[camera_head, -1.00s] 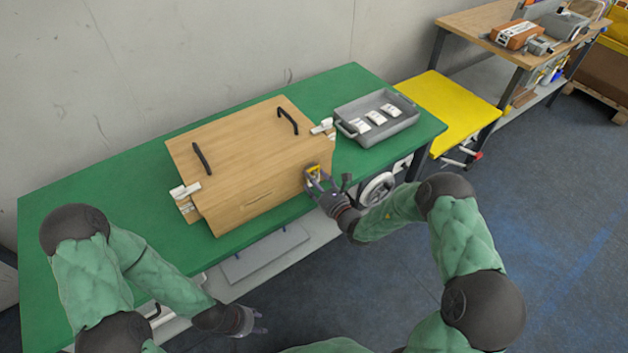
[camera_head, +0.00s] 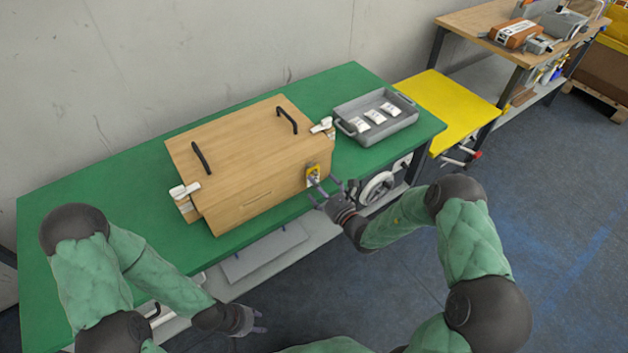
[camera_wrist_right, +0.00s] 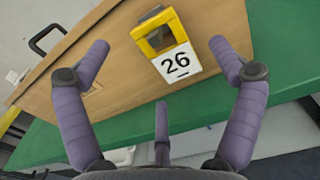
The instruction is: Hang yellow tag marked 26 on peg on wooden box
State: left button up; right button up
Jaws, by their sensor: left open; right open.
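The wooden box (camera_head: 240,165) stands on the green table. The yellow tag (camera_head: 313,171) is on the box's front face near its right end. In the right wrist view the tag (camera_wrist_right: 160,32) is yellow on top with a white label marked 26, and hangs slightly tilted against the wood. My left gripper (camera_head: 252,322) is open and empty, low in front of the table.
A grey tray (camera_head: 376,118) with several white packets stands right of the box on the green table (camera_head: 90,205). A yellow-topped table (camera_head: 450,108) stands further right. A shelf with a grey panel lies below the green table.

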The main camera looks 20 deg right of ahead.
jog(key=v, duration=0.9)
jog(key=s+a+f+n+g+y+p, duration=0.1)
jog(key=s+a+f+n+g+y, duration=0.2)
jog(key=s+a+f+n+g, duration=0.35)
jog(key=s+a+f+n+g+y, duration=0.3)
jog(key=s+a+n+g, duration=0.2)
jog(key=s+a+g, duration=0.4)
jog(key=s+d+f+n+g+h, duration=0.3)
jog(key=s+f+n+g+h, duration=0.25)
jog(key=s+n, duration=0.45)
jog(key=w+f+n+t+h, duration=0.1)
jog(key=n, duration=0.1)
jog(key=w+d+f+n+t+p, duration=0.1)
jog(key=n+t, duration=0.1)
jog(key=n, duration=0.1)
jog(key=w+f+n+t+h, duration=0.1)
jog(key=w+n, duration=0.1)
jog(key=n, duration=0.1)
jog(key=shift+d+h, duration=0.25)
jog(key=shift+h, duration=0.1)
